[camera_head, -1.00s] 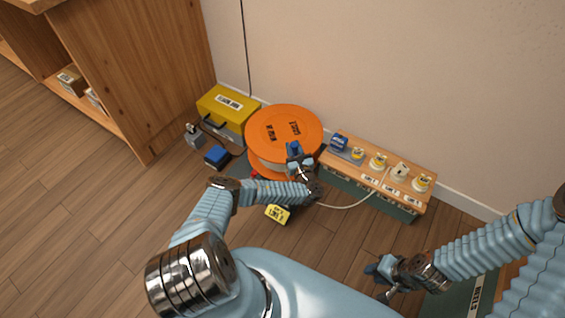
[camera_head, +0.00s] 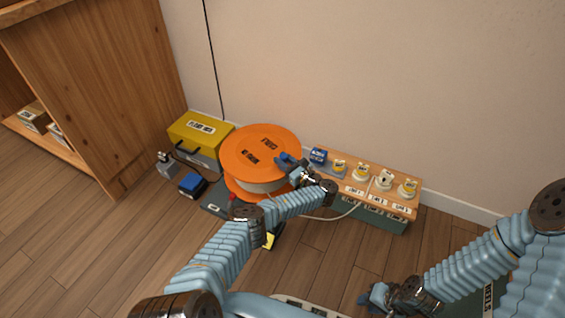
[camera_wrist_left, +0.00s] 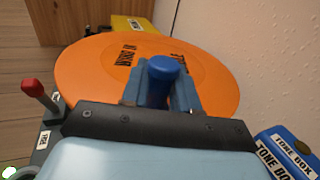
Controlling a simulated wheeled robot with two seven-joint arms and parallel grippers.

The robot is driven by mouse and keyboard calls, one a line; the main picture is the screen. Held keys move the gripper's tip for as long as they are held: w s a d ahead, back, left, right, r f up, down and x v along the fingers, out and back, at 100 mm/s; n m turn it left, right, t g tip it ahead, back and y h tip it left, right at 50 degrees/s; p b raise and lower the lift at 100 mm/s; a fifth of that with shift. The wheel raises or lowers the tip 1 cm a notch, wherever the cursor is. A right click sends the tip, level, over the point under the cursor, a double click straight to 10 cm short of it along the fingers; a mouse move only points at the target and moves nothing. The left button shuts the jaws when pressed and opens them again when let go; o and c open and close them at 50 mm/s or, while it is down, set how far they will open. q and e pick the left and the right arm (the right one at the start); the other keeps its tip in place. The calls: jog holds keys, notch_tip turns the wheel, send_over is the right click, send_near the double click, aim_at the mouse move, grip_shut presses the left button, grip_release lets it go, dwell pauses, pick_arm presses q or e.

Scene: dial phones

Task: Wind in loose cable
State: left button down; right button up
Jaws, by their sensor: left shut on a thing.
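An orange cable reel (camera_head: 245,138) with a pale drum stands on a grey base near the wall. It also fills much of the left wrist view (camera_wrist_left: 90,75). A blue crank knob (camera_wrist_left: 168,66) sticks up from the reel's top. My left gripper (camera_head: 287,163) is shut on this knob at the reel's right side, its fingers on either side of it in the left wrist view. A pale loose cable (camera_head: 335,215) curves along the floor toward the socket box (camera_head: 345,172). My right gripper (camera_head: 375,298) is low at the right, away from the reel; its jaws are unclear.
A yellow-topped box (camera_head: 190,133) stands left of the reel, with a small blue box (camera_head: 192,184) before it. A red-knobbed lever (camera_wrist_left: 32,88) is beside the reel. A blue tone box (camera_wrist_left: 285,150) sits on the socket box. Wooden shelving (camera_head: 110,90) is left.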

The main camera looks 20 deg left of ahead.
pick_arm(q)
jog(key=shift+d+r, duration=0.1)
jog(key=c, duration=1)
grip_release()
jog(key=v, duration=0.7)
jog(key=shift+s+d, duration=0.1)
jog(key=shift+d, duration=0.1)
jog(key=shift+o, duration=0.2)
